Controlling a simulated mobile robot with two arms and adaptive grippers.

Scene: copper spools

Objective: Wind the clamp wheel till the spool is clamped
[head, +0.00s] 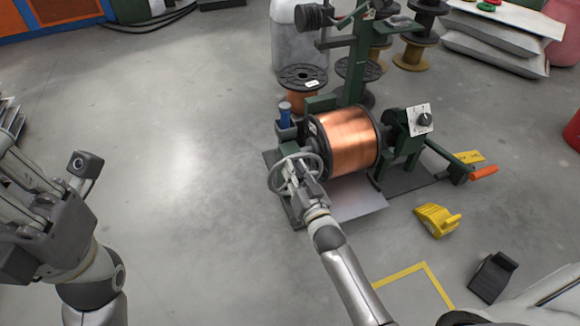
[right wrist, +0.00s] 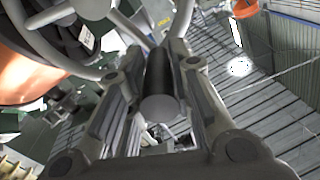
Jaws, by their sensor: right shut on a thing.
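The copper spool (head: 350,141) with black flanges lies on its side in a green stand, its axis running left to right. The grey clamp wheel (head: 271,178) is at the stand's left end; its rim and spokes also show in the right wrist view (right wrist: 45,50). My right gripper (head: 292,170) is at the wheel, shut on the wheel's dark cylindrical handle (right wrist: 159,80), which sits between the fingers. Whether the spool is pressed tight is too small to tell. My left gripper (head: 25,195) is at the left edge, away from the stand, its fingertips partly cut off.
A yellow wedge (head: 437,219) and a black wedge (head: 492,276) lie on the floor to the right. An orange-handled lever (head: 483,172) sticks out of the stand's right side. More spools (head: 412,52) and sacks (head: 500,50) stand behind. The floor left of the stand is clear.

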